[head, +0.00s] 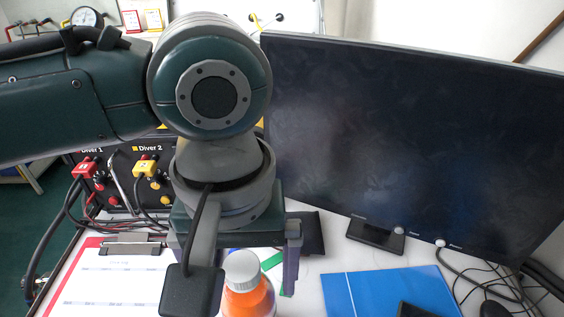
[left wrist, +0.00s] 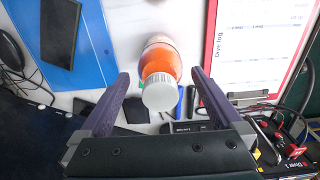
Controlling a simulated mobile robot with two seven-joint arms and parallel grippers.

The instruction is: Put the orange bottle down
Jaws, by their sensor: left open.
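The orange bottle (head: 247,300) with a white cap appears to stand upright on the white desk; its base is cut off by the lower edge of the head view. It also shows in the left wrist view (left wrist: 161,60), cap toward the camera. My left gripper (head: 243,288) is open above the desk, with its purple fingers on either side of the bottle. In the left wrist view, the gripper (left wrist: 161,76) has a gap between each finger and the bottle. One finger is mostly hidden behind my wrist camera in the head view. My right gripper is not in view.
A large dark monitor (head: 410,140) stands at the right. A blue folder (head: 385,293) lies right of the bottle, and a red-edged clipboard (head: 110,280) lies left. The diver panel (head: 120,180) with valves and hoses is behind. Small dark items (left wrist: 136,110) lie near the bottle.

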